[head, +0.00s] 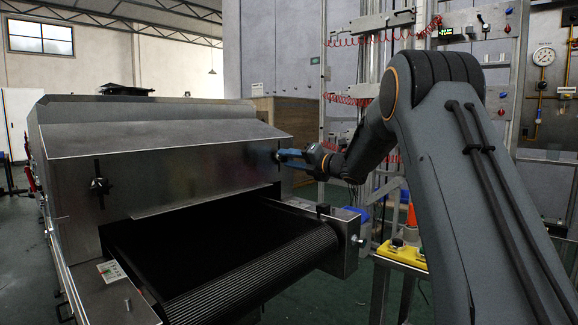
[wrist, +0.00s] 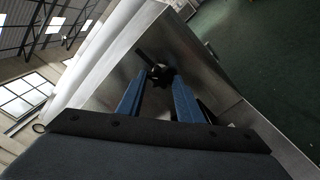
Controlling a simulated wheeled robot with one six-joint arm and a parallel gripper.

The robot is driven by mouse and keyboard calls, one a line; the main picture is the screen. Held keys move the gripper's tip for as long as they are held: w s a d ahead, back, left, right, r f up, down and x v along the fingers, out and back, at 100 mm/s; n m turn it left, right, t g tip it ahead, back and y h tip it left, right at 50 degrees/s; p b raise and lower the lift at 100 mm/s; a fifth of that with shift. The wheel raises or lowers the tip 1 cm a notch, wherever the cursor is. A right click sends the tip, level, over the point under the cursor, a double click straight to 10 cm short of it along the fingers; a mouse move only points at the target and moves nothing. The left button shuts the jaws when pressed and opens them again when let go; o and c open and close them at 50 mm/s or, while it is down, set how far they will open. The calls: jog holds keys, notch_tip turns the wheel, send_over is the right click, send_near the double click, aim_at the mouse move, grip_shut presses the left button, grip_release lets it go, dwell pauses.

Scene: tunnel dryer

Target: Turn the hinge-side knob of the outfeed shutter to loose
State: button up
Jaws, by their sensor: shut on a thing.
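The outfeed shutter (head: 190,166) is a bare metal plate across the dryer's mouth, above the black belt. A dark lobed knob (head: 99,187) sits by a dark vertical slot at its left. Another knob (head: 277,156) is at its right end, mostly hidden by my gripper (head: 283,155). The wrist view shows this right knob (wrist: 159,73) as dark and lobed, with a dark slot or bar beside it. My gripper's blue fingers (wrist: 158,84) reach it from both sides and are shut on it. I cannot tell which side carries the hinge.
The black conveyor belt (head: 235,255) runs out below the shutter, with a metal side rail (head: 345,245) at its right. A yellow block (head: 402,254) lies on a stand to the right. Open green floor (wrist: 255,55) shows beyond the dryer.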

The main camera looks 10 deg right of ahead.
dwell(0.4)
jog(key=o, duration=1)
jog(key=v, duration=0.7)
jog(key=shift+s+d, duration=0.25)
jog(key=shift+s, duration=0.05)
